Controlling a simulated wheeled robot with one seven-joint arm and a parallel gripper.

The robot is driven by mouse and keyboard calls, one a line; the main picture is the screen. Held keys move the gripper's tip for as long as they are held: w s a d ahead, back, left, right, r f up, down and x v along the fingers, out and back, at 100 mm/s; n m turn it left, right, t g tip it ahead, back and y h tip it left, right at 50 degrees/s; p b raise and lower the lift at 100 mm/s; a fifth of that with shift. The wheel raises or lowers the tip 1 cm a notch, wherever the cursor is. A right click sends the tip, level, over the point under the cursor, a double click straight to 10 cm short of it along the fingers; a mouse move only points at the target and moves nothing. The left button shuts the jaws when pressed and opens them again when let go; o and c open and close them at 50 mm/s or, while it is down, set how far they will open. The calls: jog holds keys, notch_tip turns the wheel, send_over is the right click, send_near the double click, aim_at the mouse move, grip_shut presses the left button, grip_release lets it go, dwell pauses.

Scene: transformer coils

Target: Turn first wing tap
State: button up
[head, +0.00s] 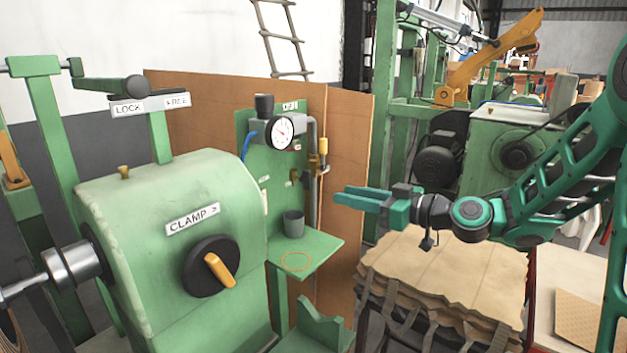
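A green upright panel (276,175) carries a round white dial gauge (279,132) and a grey pipe (313,160) at its right edge. A small yellow fitting (323,147) sits on the pipe; it may be a wing tap, but its shape is too small to make out. Another small pale fitting (308,178) is lower beside the pipe. My gripper (338,196) is to the right of the panel, its fingers pointing left, with nothing seen in it. Two fingers show one above the other; the gap between them is unclear.
A green machine housing (160,225) with a black knob and yellow handle (220,270), labelled CLAMP, fills the left. A dark cup (293,224) stands on the green shelf (315,248). A brown-covered stack (440,270) lies below my arm. Brown boards (350,150) stand behind the panel.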

aim_at(307, 180)
jog(key=r+x, duration=0.2)
jog(key=x, duration=0.9)
jog(key=shift+w+r+t+y, duration=0.3)
jog(key=shift+w+t, duration=0.1)
jog(key=shift+w, duration=0.05)
jog(key=shift+c, duration=0.6)
grip_shut()
